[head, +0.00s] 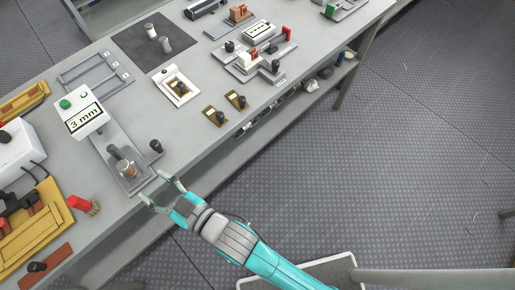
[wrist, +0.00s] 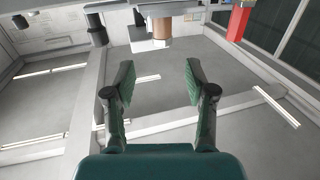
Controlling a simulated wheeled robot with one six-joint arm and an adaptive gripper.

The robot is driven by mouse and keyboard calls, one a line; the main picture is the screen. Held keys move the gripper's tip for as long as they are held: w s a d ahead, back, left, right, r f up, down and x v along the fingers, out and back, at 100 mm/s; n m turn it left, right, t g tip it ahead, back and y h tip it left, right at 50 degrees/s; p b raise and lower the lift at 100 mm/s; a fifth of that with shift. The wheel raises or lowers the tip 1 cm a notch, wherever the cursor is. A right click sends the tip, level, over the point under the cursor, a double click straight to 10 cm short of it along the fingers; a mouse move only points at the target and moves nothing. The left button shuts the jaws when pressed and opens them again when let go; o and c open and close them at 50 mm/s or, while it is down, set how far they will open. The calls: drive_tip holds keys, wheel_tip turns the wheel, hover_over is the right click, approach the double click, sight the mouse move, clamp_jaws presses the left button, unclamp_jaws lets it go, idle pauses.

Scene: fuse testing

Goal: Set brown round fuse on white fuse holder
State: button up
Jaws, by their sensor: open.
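A brown round fuse (head: 130,172) sits at the near end of the grey measuring device, beside a grey cylinder. It also shows as an orange-brown cylinder (wrist: 161,25) at the top of the wrist view. My gripper (head: 157,187) is open and empty, just off the table's front edge, close to the fuse but apart from it. In the wrist view its two fingers (wrist: 158,75) are spread, with the fuse beyond them. A white square frame (head: 168,82) with a dark and brown part inside lies farther back; it looks like the white fuse holder, though I cannot be certain.
The measuring device has a white "3 mm" display (head: 85,119). A black knob (head: 156,146) stands right of the fuse, a red-handled item (head: 82,203) left of it. Two amber plates (head: 215,116) lie near the front edge. Some grey tabletop (head: 165,125) is bare between device and frame.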

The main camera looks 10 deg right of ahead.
drive_tip(key=s+d+f+m+t+h, duration=0.1)
drive_tip(key=s+d+f+m+h, duration=0.15)
drive_tip(key=d, duration=0.85)
drive_tip(key=s+d+f+m+t+h, duration=0.15)
drive_tip(key=s+d+f+h, duration=0.25)
drive_tip(key=d, duration=0.8)
drive_tip(key=s+d+r+m+h, duration=0.1)
drive_tip(key=s+d+m+h, duration=0.1)
drive_tip(key=s+d, duration=0.4)
drive_tip(key=s+d+r+m+h, duration=0.2)
drive_tip(key=s+d+m+h, duration=0.1)
drive_tip(key=s+d, duration=0.4)
drive_tip(key=shift+s+d+r+h, duration=0.3)
drive_tip(key=shift+s+h, duration=0.45)
drive_tip(key=shift+s, duration=1.15)
